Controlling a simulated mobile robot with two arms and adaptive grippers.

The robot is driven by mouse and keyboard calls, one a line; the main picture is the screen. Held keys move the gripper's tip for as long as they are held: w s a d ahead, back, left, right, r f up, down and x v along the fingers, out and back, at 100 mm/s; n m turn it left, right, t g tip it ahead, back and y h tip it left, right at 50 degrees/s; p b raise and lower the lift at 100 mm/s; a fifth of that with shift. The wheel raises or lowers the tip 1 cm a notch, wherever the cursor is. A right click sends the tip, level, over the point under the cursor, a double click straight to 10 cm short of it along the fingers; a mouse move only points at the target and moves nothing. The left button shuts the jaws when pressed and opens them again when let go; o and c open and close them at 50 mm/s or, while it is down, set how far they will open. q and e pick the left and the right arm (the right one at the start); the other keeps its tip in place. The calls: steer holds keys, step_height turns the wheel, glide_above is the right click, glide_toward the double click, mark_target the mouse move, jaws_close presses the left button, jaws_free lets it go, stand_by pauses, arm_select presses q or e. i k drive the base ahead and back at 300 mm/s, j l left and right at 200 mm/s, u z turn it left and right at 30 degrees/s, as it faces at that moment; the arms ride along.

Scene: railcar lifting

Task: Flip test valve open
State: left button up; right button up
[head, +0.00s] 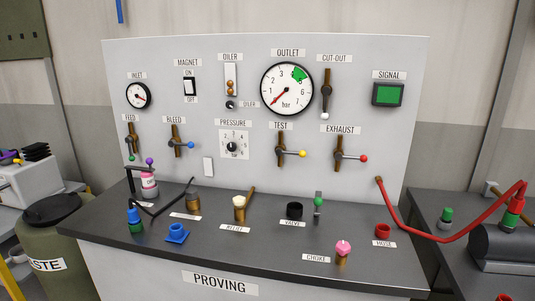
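The test valve (281,150) is on the upright grey panel under the label TEST, right of the pressure dial. It sits on a short brown vertical pipe. Its dark lever points to the right, roughly level and across the pipe, and ends in a yellow knob (302,153). Nothing covers the valve. Neither of my grippers shows in the head view.
The exhaust valve (340,156), with a red knob, is to the right, and the bleed valve (175,144), with a blue knob, to the left. The outlet gauge (287,89) is above. Several small fittings stand on the dark bench (270,245). A red hose (440,238) runs at the right.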

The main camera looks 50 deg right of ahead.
mark_target(279, 152)
steer(key=z, duration=1.6)
